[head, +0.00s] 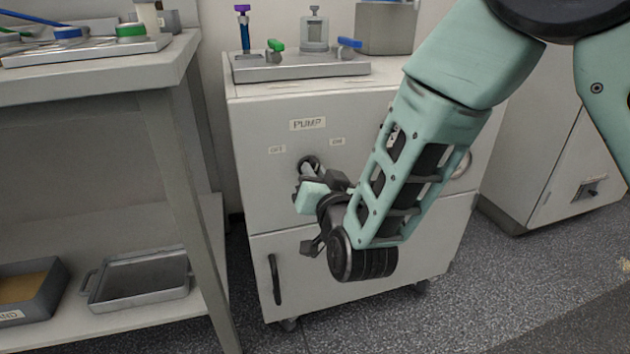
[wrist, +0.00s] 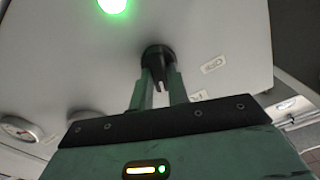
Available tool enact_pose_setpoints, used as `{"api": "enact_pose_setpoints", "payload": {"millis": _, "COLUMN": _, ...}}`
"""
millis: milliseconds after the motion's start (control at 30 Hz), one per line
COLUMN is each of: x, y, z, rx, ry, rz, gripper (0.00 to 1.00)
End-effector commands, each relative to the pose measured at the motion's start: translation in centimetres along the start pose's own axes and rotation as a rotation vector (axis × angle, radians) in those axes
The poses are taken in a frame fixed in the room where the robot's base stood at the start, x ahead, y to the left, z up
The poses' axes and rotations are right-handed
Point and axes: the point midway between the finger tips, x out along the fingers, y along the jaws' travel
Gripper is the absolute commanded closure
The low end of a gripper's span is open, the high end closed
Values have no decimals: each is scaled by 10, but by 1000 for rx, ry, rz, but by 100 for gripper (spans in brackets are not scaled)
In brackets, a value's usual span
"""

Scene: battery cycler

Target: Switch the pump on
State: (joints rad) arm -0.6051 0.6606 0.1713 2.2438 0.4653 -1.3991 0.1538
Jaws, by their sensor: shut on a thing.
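The pump panel is the white front of a cabinet (head: 262,190), with a PUMP label (head: 307,124), an OFF label (head: 276,149) at left and an ON label (head: 337,141) at right. A dark round knob (head: 307,162) sits below the labels. It also shows in the wrist view (wrist: 158,57). My gripper (head: 310,178) is shut on the knob, with its two fingers (wrist: 159,82) either side of it. I cannot tell which way the knob points. A lamp (wrist: 113,5) on the panel glows green in the wrist view; my arm hides it in the head view.
A round gauge (wrist: 20,128) is on the panel. Below is a door with a dark handle (head: 275,279). A metal tray of fittings (head: 300,68) stands on the cabinet. A bench (head: 184,100) with a lower shelf stands close at left. Floor is clear at front right.

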Motion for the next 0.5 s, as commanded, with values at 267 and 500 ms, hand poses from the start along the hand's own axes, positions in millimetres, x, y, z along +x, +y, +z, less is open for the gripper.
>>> {"api": "enact_pose_setpoints", "payload": {"millis": 267, "x": -1, "y": 2, "z": 2, "rx": 134, "ry": -2, "rz": 1, "gripper": 100}}
{"api": "enact_pose_setpoints", "payload": {"millis": 500, "x": -1, "y": 2, "z": 1, "rx": 178, "ry": -2, "rz": 1, "gripper": 100}}
